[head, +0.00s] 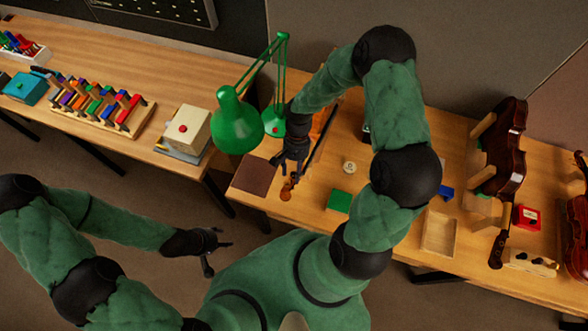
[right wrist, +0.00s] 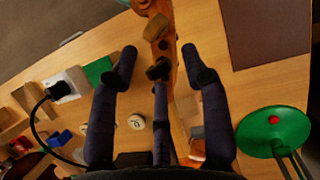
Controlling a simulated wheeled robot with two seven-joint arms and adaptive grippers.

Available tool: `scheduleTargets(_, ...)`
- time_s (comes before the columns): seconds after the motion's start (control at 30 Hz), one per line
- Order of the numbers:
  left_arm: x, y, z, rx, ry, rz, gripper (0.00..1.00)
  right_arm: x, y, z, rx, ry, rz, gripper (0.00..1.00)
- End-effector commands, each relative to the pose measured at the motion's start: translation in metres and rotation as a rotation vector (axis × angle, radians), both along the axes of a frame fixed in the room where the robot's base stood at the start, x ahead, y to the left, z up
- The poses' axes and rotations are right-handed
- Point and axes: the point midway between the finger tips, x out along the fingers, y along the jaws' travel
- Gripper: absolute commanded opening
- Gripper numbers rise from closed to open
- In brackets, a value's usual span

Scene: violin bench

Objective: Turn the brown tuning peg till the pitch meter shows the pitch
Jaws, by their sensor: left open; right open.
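A violin's orange-brown scroll and pegbox (head: 287,190) show at the bench's front edge in the head view; my right arm and gripper cover part of the instrument. In the right wrist view the pegbox (right wrist: 167,45) runs down between my fingers. A dark brown peg (right wrist: 158,70) stands between the open fingertips of my right gripper (right wrist: 162,65), apart from both side fingers. Another brown peg (right wrist: 156,27) is just beyond. My right gripper (head: 290,165) points down over the violin. My left gripper (head: 214,246) is open and empty, off the bench. I cannot make out a pitch reading.
A green lamp (head: 238,122) stands close left of my right gripper. A brown mat (head: 254,176) lies left of the violin. A green block (head: 339,200) and a round cream disc (head: 349,167) are to its right. A box with a black cord (right wrist: 68,84) shows in the wrist view.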

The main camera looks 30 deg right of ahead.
Motion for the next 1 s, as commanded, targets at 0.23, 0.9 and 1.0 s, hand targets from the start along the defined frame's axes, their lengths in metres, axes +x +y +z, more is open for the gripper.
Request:
scheduleTargets(0.23, 0.0001, 0.0000, 0.0000, 0.000, 0.000, 0.000, 0.49, -0.0004, 0.0001, -0.0008, 0.000, 0.000, 0.000, 0.47)
scheduleTargets(0.9, 0.0002, 0.0001, -0.0005, 0.000, 0.000, 0.000, 0.49, -0.0009, 0.0003, -0.0008, 0.001, 0.002, 0.008, 0.00)
scheduleTargets(1.0, 0.0001, 0.0000, -0.0009, 0.000, 0.000, 0.000, 0.49, -0.0010, 0.0004, -0.0009, 0.000, 0.002, 0.012, 0.00)
